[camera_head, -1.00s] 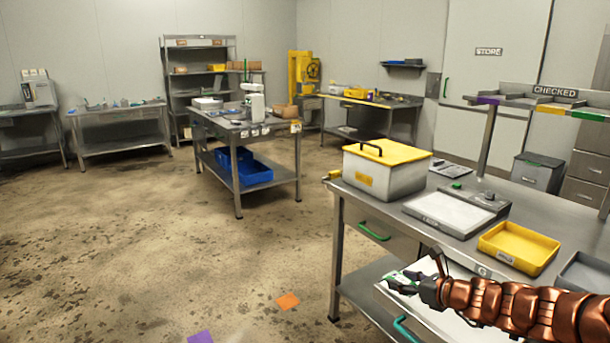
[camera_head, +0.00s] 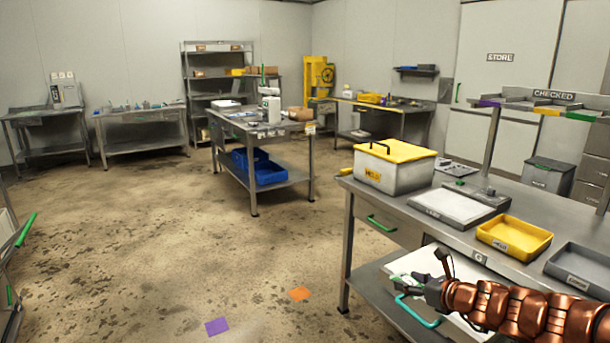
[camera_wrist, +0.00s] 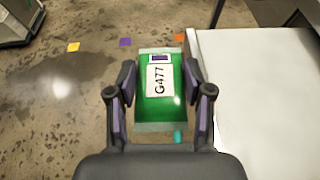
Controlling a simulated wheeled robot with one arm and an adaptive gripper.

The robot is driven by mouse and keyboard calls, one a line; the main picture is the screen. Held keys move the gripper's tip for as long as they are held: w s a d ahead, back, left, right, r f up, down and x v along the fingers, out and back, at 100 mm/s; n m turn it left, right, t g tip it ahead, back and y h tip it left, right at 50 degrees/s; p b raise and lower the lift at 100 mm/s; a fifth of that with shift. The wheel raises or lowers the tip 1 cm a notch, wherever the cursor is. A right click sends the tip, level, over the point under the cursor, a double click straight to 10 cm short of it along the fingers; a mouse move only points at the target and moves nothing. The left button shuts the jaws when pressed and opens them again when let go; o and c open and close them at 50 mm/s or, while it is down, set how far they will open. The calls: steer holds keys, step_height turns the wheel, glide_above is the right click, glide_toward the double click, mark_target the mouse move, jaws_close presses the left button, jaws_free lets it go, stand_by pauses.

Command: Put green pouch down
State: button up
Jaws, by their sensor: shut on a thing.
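The green pouch (camera_wrist: 145,113) shows in the wrist view with a white label reading G477. My gripper (camera_wrist: 160,85) is shut on it, one finger against each long side. Beyond the pouch the wrist view shows floor, with a white surface (camera_wrist: 262,110) close on the right. In the head view my gripper (camera_head: 415,284) is at the lower right, in front of the steel bench (camera_head: 545,212). It is in front of the white slab on the bench's lower level. The pouch is hard to make out there.
On the bench stand a yellow-lidded box (camera_head: 395,172), a white pad in a grey frame (camera_head: 455,206), a yellow tray (camera_head: 514,236) and a grey tray (camera_head: 585,268). A green drawer handle (camera_head: 381,224) juts from the bench front. Open floor (camera_head: 180,230) lies to the left.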

steer(key=shift+w+a+r, duration=0.1)
steer(key=shift+a+r, duration=0.55)
steer(key=shift+r, duration=0.15)
steer(key=w+a+r+m+t+h, duration=0.1)
steer(key=a+r+m+h, duration=0.1)
steer(key=a+r, duration=0.4)
steer(key=shift+a, duration=0.2)
steer(key=shift+r, duration=0.1)
